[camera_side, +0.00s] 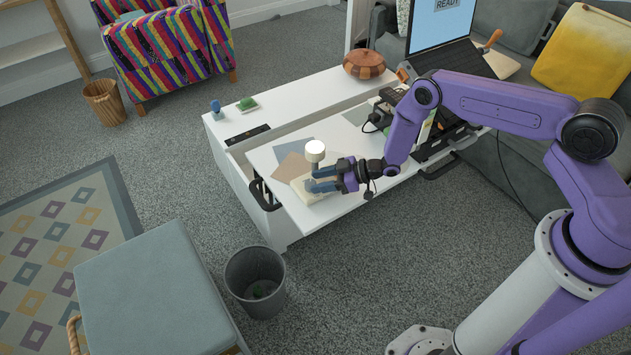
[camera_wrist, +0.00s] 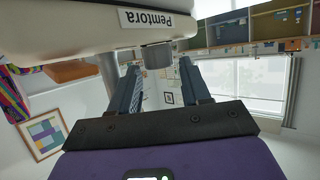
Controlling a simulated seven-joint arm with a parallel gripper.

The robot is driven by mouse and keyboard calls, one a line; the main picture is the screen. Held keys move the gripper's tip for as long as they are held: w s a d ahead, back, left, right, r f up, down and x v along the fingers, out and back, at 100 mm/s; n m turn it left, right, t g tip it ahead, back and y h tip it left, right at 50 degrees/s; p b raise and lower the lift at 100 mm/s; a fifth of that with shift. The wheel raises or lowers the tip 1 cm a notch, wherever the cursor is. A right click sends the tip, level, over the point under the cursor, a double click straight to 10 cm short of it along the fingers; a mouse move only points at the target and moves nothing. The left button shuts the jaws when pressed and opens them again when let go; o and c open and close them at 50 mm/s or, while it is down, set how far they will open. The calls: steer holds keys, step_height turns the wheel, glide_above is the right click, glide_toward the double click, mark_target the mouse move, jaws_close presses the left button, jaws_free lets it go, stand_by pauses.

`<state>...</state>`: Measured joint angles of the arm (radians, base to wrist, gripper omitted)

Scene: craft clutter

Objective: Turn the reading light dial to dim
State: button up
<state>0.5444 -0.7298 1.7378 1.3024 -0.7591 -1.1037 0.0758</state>
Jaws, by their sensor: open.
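The reading light stands near the front left of the white table. Its round white head (camera_side: 315,150) is up on top and its cream base (camera_side: 308,193) is below, partly hidden by my gripper (camera_side: 314,179). In the wrist view the cream body (camera_wrist: 220,10) fills the top and carries a label reading Pemtora, shown upside down. A short grey dial (camera_wrist: 157,56) sticks out from it, between my two blue fingers in the picture. My gripper is open and holds nothing. I cannot tell whether the fingers touch the dial, and no dim marking is legible.
Flat sheets (camera_side: 292,167) lie by the light. A black device (camera_side: 382,110) with a cable and a laptop (camera_side: 445,38) stand to the right. A wooden pot (camera_side: 364,64) sits at the back. A bin (camera_side: 254,281) is on the floor. The table's left part is mostly clear.

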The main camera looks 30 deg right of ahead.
steer(key=shift+x, duration=0.95)
steer(key=shift+c, duration=0.3)
steer(key=c, duration=0.7)
steer(key=shift+w+n+g, duration=0.1)
steer(key=shift+n+g, duration=0.2)
steer(key=shift+w+n+g+y, duration=0.1)
steer(key=shift+n+g+y, duration=0.8)
steer(key=shift+n+g, duration=0.3)
steer(key=shift+d, duration=0.1)
steer(key=o, duration=0.8)
steer(key=shift+c, duration=0.2)
